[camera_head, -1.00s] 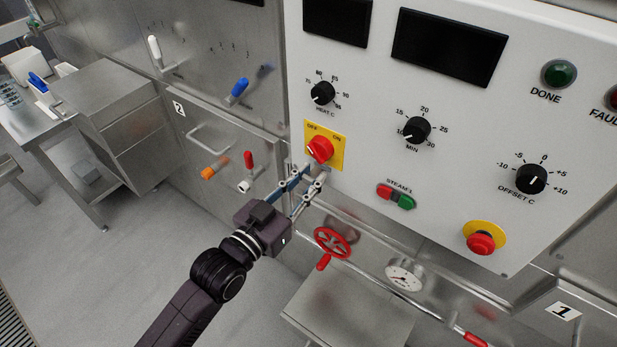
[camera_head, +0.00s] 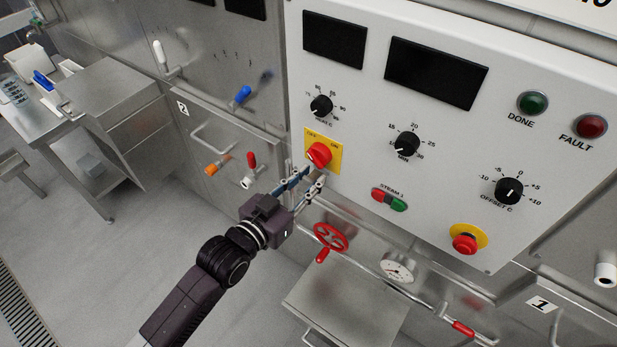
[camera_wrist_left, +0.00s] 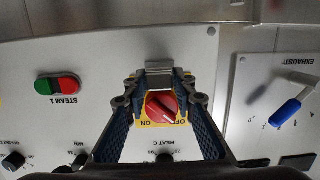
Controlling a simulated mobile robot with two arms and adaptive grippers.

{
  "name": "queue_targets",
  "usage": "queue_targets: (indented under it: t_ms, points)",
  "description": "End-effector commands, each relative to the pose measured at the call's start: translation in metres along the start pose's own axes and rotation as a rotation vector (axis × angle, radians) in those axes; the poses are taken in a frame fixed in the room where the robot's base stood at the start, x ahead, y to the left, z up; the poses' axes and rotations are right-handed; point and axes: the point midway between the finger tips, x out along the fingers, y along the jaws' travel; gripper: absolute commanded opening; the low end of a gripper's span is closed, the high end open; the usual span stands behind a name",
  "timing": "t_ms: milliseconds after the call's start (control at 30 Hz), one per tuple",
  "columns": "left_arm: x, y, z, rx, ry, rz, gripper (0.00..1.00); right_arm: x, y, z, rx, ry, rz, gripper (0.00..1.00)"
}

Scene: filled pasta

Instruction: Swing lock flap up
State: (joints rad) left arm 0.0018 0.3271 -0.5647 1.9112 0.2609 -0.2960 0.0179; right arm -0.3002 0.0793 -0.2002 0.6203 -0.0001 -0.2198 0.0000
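The red rotary switch (camera_head: 319,154) sits on a yellow OFF/ON plate (camera_head: 334,159) on the white control panel; it also shows in the left wrist view (camera_wrist_left: 160,107). A small metal flap (camera_wrist_left: 158,74) is at the plate's lower edge, at the top of the upside-down wrist picture. In the head view it is small and partly hidden by the fingers. My left gripper (camera_head: 309,181) is at the flap, just below the switch. Its fingers are apart, with one fingertip on each side of the flap; whether they touch it is unclear. My right gripper is not in view.
Below the gripper are a red handwheel (camera_head: 330,237) and a gauge (camera_head: 398,269). STEAM 1 buttons (camera_head: 390,199) and a red mushroom button (camera_head: 465,243) lie to the right. Red (camera_head: 252,161) and orange (camera_head: 213,169) handles are to the left. Floor is open at lower left.

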Motion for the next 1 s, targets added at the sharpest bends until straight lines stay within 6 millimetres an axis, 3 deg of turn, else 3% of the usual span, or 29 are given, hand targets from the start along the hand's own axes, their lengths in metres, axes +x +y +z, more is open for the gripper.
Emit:
queue_targets:
  t_ms: [100, 467, 1000]
  points:
    - [0.0, 0.0, 0.0, 0.0, 0.0, 0.0, 0.39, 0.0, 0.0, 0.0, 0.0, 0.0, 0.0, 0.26]
    - [-0.006, 0.0, 0.002, -0.001, -0.002, 0.0, 0.39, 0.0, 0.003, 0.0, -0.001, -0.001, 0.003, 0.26]
    - [-0.105, 0.0, 0.002, 0.0, -0.003, 0.0, 0.39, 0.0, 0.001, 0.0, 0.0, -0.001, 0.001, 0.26]
